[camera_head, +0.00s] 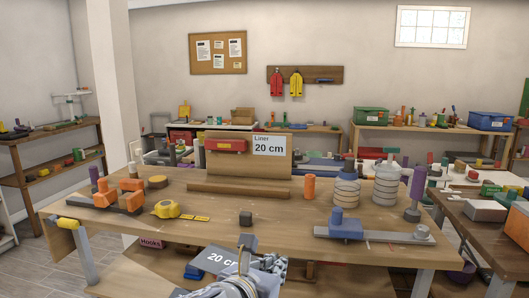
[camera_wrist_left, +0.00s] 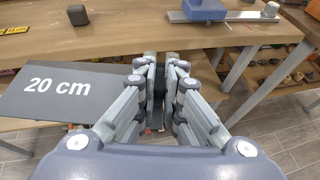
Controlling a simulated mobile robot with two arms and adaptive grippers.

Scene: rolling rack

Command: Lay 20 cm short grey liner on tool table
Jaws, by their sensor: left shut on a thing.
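The short dark grey liner, marked "20 cm" (camera_head: 213,260), is in front of the wooden table's front edge, to the left of my left gripper (camera_head: 247,245). In the left wrist view the liner (camera_wrist_left: 50,108) reaches out left from the fingers (camera_wrist_left: 165,65), which are shut on its right end. The wooden table (camera_head: 290,220) fills the middle of the head view. A stand on it carries a "Liner 20 cm" sign (camera_head: 269,146). My right gripper does not show.
A small dark block (camera_head: 245,218) sits near the table's front edge. A yellow tape measure (camera_head: 166,209) and orange tools lie left. A blue-handled tool on a metal bar (camera_head: 375,232) and jars (camera_head: 345,195) stand right. The front middle is mostly bare.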

